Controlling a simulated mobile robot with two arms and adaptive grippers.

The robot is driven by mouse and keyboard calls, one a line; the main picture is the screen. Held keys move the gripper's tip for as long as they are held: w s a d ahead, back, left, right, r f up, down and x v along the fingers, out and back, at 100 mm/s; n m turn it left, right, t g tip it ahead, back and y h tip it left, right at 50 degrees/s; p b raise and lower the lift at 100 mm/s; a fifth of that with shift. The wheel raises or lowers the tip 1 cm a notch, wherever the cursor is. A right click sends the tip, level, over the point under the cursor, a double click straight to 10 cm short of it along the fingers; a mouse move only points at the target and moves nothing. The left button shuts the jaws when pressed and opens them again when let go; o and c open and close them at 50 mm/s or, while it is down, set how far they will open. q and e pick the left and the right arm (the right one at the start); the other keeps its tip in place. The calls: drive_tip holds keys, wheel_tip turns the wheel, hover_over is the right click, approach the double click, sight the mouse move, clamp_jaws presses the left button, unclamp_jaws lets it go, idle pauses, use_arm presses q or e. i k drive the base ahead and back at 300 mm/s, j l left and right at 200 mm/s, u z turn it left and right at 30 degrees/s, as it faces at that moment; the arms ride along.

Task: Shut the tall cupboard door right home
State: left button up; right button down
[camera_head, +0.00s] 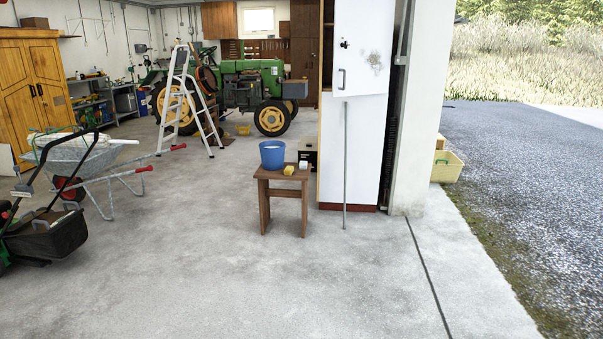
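A tall white cupboard (367,150) stands against the pillar right of centre. Its upper door (365,50) has a dark handle (341,79) near its lower left corner and a grey worn patch. The door looks ajar: a strip of brown wooden interior (327,50) shows along its left side. How wide the gap is, I cannot tell. A thin grey rod (345,165) runs from the door's lower edge down to the floor in front of the cupboard. The lower white front looks shut. Neither of my grippers is in view.
A wooden stool (283,195) with a blue bucket (272,154) and a yellow sponge (289,170) stands just left of the cupboard. A wheelbarrow (75,160), a mower (50,232) and a pine wardrobe (35,85) are at left. The foreground floor is clear.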

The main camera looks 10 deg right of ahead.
sight(362, 69)
drive_tip(key=i+l+z, duration=0.1)
drive_tip(key=i+z, duration=0.4)
drive_tip(key=i, duration=1.65)
drive_tip(key=i+u, duration=0.1)
drive_tip(key=i, duration=0.6)
drive_tip(key=i+l+u, duration=0.1)
drive_tip(key=i, duration=0.65)
drive_tip(key=i+l+u, duration=0.1)
drive_tip(key=i, duration=0.6)
